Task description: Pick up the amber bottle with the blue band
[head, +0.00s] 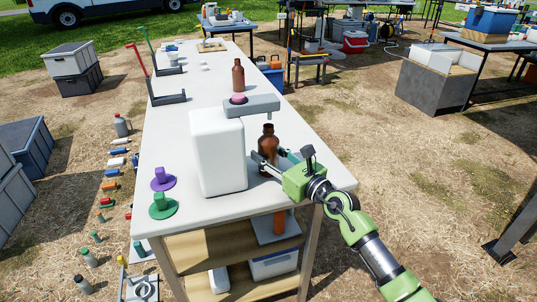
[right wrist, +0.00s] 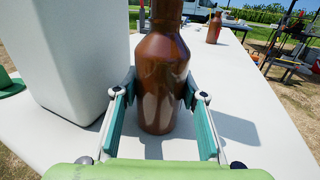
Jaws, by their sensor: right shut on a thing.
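An amber bottle (head: 269,141) stands upright near the front right of the white table (head: 185,120), beside a white box-shaped container. My right gripper (head: 262,160) is shut on this bottle. In the right wrist view, the two finger pads press the amber bottle (right wrist: 161,85) from both sides, around its body. I cannot tell whether its base touches the table. I see no blue band on it. A second amber bottle (head: 238,76) stands farther back on the table; it also shows in the right wrist view (right wrist: 214,27). My left gripper is not in view.
The tall white container (head: 218,150) with a grey top arm is close left of the held bottle. A purple piece (head: 163,180) and a green piece (head: 163,206) lie at the table's left edge. Dark stands (head: 168,98) are farther back. The table's right side is mostly clear.

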